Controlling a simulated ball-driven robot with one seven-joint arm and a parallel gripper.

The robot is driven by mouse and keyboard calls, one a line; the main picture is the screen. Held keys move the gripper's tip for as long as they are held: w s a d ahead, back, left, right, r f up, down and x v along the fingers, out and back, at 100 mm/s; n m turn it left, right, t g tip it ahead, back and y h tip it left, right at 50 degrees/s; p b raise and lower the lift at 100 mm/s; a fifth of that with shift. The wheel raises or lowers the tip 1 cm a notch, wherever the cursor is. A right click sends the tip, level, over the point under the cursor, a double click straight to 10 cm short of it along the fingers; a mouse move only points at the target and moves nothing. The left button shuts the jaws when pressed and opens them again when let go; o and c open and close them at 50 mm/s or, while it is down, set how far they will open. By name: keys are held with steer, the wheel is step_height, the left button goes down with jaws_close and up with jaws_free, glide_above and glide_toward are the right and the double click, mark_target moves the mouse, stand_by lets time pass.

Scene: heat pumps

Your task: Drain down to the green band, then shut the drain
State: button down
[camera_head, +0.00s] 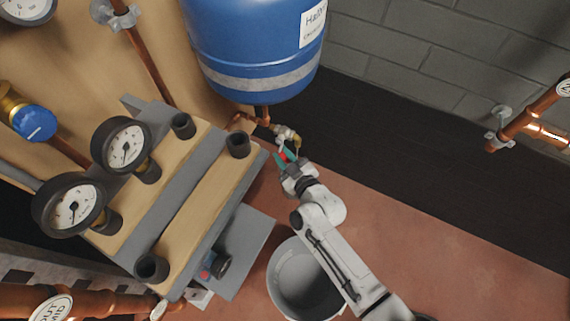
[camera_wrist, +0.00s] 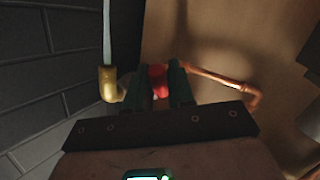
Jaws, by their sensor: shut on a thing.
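A brass drain valve (camera_head: 287,135) with a red handle (camera_head: 283,155) sits on the copper pipe below the blue tank (camera_head: 250,45). My gripper (camera_head: 288,161) is at it, shut on the red handle. In the wrist view the red handle (camera_wrist: 158,80) shows between my two dark fingers. A brass outlet elbow (camera_wrist: 108,84) stands beside the left finger, with a thin pale streak (camera_wrist: 107,35) at its end; I cannot tell if it is water or a tube. Two dial gauges (camera_head: 122,145) (camera_head: 72,206) face up; their needles and any green band are too small to read.
A grey bucket (camera_head: 283,280) stands on the reddish floor, partly behind my arm. A wooden-topped unit (camera_head: 205,195) with dark pipe stubs is left of my gripper. A copper pipe (camera_head: 520,122) runs along the right wall. The floor right of my arm is clear.

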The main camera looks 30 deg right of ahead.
steer(key=shift+w+a+f+m+t+b, duration=0.15)
steer(key=shift+f+t+b, duration=0.2)
steer(key=shift+b, duration=0.85)
steer(key=shift+a+f+m+t+b, duration=0.1)
steer(key=shift+f+m+t+b, duration=0.2)
steer(key=shift+b, duration=0.9)
steer(key=shift+w+a+r+m+t+b, duration=0.1)
steer(key=shift+w+a+m+t+b, duration=0.15)
steer(key=shift+m+t+b, duration=0.45)
steer(key=shift+w+a+m+t+b, duration=0.1)
steer(key=shift+w+m+t+b, duration=0.3)
steer(key=shift+t, duration=0.55)
steer(key=shift+w+a+r+m+t+b, duration=0.1)
steer(key=shift+w+a+m+t+b, duration=0.15)
steer(key=shift+m+t+b, duration=0.4)
steer(key=shift+t, duration=0.25)
steer(key=c, duration=1.1)
jaws_free()
steer(key=s+p, duration=0.1)
steer(key=s, duration=0.3)
steer(key=s+p, duration=0.2)
steer(key=s, duration=0.2)
steer(key=s+p, duration=0.2)
steer(key=s, duration=0.3)
steer(key=shift+d+f, duration=0.25)
